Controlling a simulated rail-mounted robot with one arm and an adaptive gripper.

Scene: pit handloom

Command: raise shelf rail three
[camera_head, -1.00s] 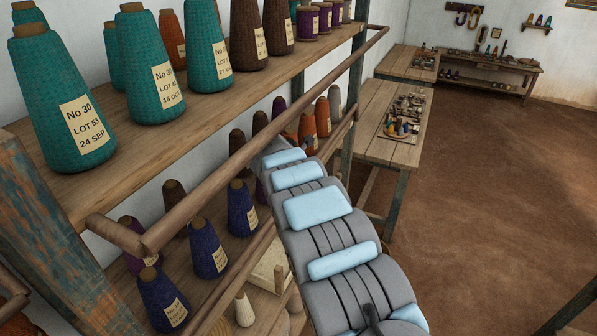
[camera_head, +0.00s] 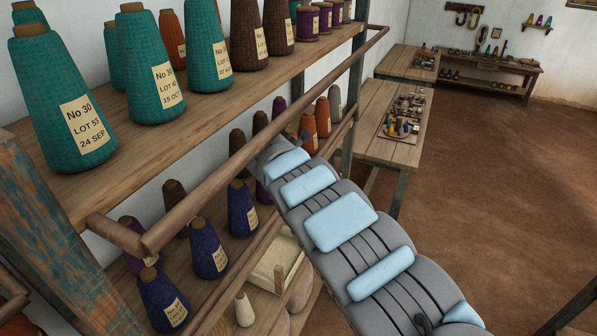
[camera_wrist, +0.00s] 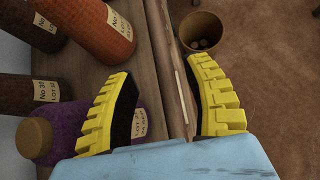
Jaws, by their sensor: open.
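In the wrist view a wooden rail (camera_wrist: 166,60) runs along the front of a shelf and passes between the two yellow-toothed fingers of my gripper (camera_wrist: 170,103). The gripper is open, with one finger on the shelf side and one on the floor side. Gaps show between the rail and the fingers; I cannot tell contact. A pale narrow strip lies along the rail. In the head view my arm hides the gripper. An upper rail (camera_head: 215,184) fronts the top shelf, and a lower rail (camera_head: 338,134) fronts the shelf below. No rail number is visible.
Orange (camera_wrist: 92,25) and purple (camera_wrist: 70,135) yarn cones stand close to the shelf-side finger. A round bin (camera_wrist: 203,35) is on the floor.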

